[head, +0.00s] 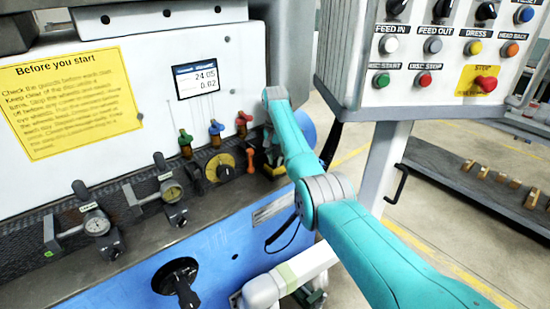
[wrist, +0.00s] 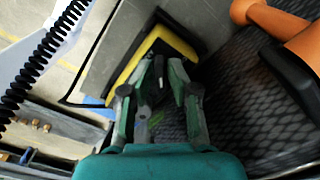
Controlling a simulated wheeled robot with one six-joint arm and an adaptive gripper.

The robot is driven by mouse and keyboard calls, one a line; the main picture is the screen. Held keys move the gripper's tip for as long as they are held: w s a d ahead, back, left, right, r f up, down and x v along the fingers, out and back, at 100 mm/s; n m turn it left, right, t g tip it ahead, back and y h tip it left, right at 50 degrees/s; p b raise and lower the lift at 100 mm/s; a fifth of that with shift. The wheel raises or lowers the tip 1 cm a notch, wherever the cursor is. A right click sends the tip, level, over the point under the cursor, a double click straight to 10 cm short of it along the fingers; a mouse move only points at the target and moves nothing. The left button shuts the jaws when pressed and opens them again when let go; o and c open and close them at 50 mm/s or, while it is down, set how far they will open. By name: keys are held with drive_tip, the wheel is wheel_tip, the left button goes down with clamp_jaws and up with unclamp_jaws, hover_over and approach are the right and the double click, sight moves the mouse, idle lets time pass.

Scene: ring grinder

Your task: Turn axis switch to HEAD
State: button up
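My gripper (wrist: 162,70) points down at a small yellow-edged box with a dark face (wrist: 150,62). In the wrist view its fingertips lie on either side of a narrow dark piece on that box. I cannot tell whether they touch it. In the head view my gripper (head: 268,158) is partly hidden by my arm, beside the orange lever on the machine. No label reading axis or HEAD shows at the box. The control panel (head: 440,60) carries black knobs along its cut-off top edge.
In the wrist view a large orange part (wrist: 270,22) is close on the right. A black rotary handle (head: 180,282) sits on the blue front.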

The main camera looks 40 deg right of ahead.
sight(275, 160)
idle(0.3)
drive_tip(key=shift+r, duration=0.15)
wheel_tip(275, 160, up, 12)
drive_tip(key=shift+f, duration=0.25)
idle(0.6)
